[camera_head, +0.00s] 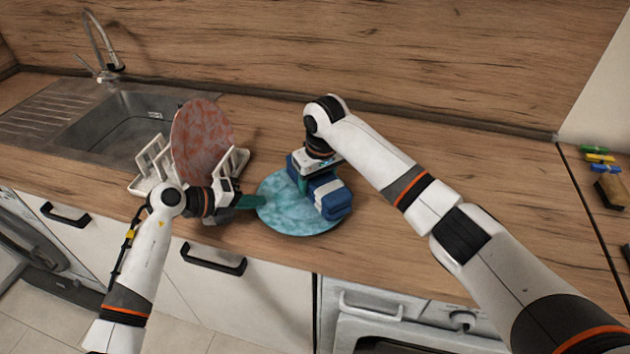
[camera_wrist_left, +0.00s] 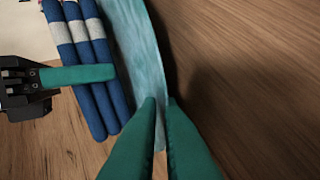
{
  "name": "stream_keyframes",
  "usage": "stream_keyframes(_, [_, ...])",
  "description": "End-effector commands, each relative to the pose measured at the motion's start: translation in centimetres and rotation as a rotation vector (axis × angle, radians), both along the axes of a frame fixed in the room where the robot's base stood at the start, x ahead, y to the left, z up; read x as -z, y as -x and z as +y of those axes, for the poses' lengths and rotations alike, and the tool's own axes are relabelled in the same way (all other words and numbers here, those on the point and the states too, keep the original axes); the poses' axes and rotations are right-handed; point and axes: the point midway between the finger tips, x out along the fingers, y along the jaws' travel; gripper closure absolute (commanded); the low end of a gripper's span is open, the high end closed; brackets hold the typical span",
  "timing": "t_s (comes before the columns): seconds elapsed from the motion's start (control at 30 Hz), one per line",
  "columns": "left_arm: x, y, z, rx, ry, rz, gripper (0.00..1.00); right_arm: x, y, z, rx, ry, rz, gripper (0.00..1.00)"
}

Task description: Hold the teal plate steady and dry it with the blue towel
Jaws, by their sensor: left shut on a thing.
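The teal plate (camera_head: 278,217) is mottled and round, and its face is turned up near the counter's front edge. It also shows nearly edge-on in the left wrist view (camera_wrist_left: 146,62). My left gripper (camera_head: 258,202) is shut on the plate's left rim; its green fingers (camera_wrist_left: 161,105) pinch the rim. The folded blue towel (camera_head: 335,205), with a pale stripe, is against the plate's upper face on the right; its layers show in the left wrist view (camera_wrist_left: 100,95). My right gripper (camera_head: 303,183) is shut on the towel from above, with one finger partly hidden.
A white dish rack (camera_head: 152,168) holding a reddish plate (camera_head: 200,140) stands left of the teal plate. Behind it are the sink (camera_head: 125,122) and faucet (camera_head: 103,45). Small coloured items (camera_head: 598,157) lie at the far right. The counter behind the plate is clear.

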Motion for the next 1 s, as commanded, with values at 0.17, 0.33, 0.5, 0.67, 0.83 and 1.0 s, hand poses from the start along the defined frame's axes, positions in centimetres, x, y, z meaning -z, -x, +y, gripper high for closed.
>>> stream_keyframes(0.17, [0.2,0.0,0.0,0.0,-0.003,0.003,1.0,0.0,0.2,0.4,-0.001,-0.002,-0.001,0.68])
stream_keyframes(0.33, [0.2,0.0,0.0,0.0,-0.003,0.003,1.0,0.1,0.7,1.4,-0.002,-0.002,-0.001,0.68])
stream_keyframes(0.5, [0.2,0.0,0.0,0.0,-0.003,0.003,1.0,0.2,1.3,2.4,-0.001,-0.001,0.0,0.68])
stream_keyframes(0.67, [0.2,0.0,0.0,0.0,-0.002,0.002,1.0,0.3,1.7,3.1,-0.001,0.0,-0.001,0.68])
stream_keyframes(0.83, [0.2,0.0,0.0,0.0,-0.002,0.002,1.0,0.3,1.8,3.2,0.0,0.0,-0.001,0.68])
stream_keyframes(1.0, [0.2,0.0,0.0,0.001,-0.002,0.003,1.0,0.3,1.8,3.1,0.0,-0.001,0.0,0.68])
